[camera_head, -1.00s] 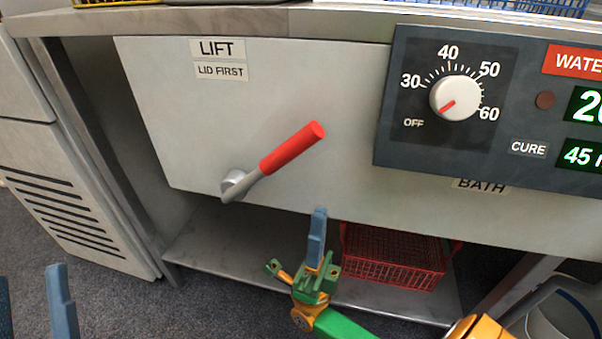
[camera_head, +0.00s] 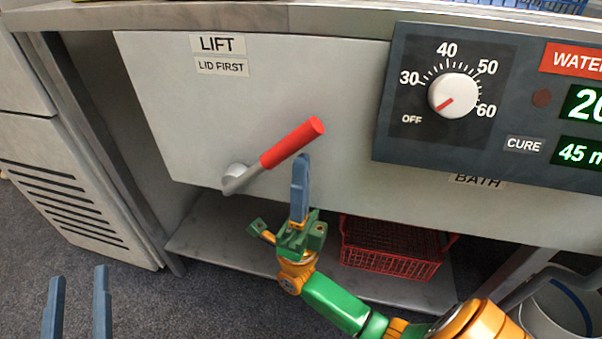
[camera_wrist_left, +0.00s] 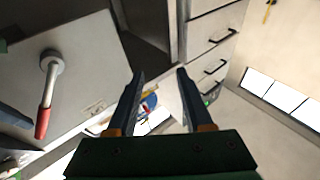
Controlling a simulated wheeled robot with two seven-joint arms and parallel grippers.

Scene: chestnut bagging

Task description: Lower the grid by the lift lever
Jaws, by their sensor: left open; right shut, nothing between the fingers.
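The lift lever (camera_head: 291,143) has a red grip and a grey arm, and it tilts up to the right from its pivot on the front panel (camera_head: 180,110) below the LIFT label (camera_head: 217,44). It also shows at the left in the left wrist view (camera_wrist_left: 47,100). My right gripper (camera_head: 301,160) is shut and empty, its blue fingers upright just below the red grip; I cannot tell whether they touch it. My left gripper (camera_head: 78,285) is open and empty at the lower left, away from the lever; its fingers also show in the left wrist view (camera_wrist_left: 160,75). The grid is not in view.
A control box (camera_head: 480,110) with a dial juts out right of the lever. A red basket (camera_head: 390,262) sits on the low shelf (camera_head: 215,240). A bucket (camera_head: 560,312) stands at the lower right. A vented cabinet (camera_head: 60,190) stands at the left.

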